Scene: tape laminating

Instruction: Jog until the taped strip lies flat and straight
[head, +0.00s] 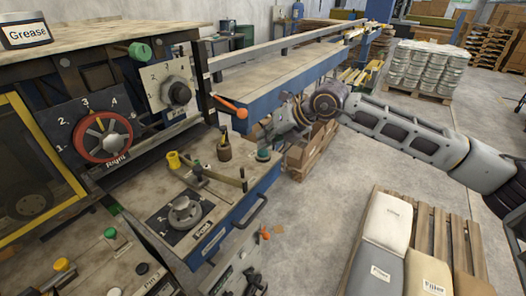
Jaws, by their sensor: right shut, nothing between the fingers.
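My right gripper (268,137) reaches in from the right, over the right end of the machine's worktop (222,147). It is shut and empty. Just below its fingertips is a round green-topped button (263,155); I cannot tell whether they touch. A red rotary dial (103,137) with numbered positions is on the machine's left panel. A second dial (184,213) sits on the lower front panel. The long blue-sided machine bed (290,78) runs towards the back. I cannot make out a taped strip. My left gripper is not in view.
A pallet with filler sacks (388,228) stands at lower right. Open concrete floor (325,205) lies between it and the machine.

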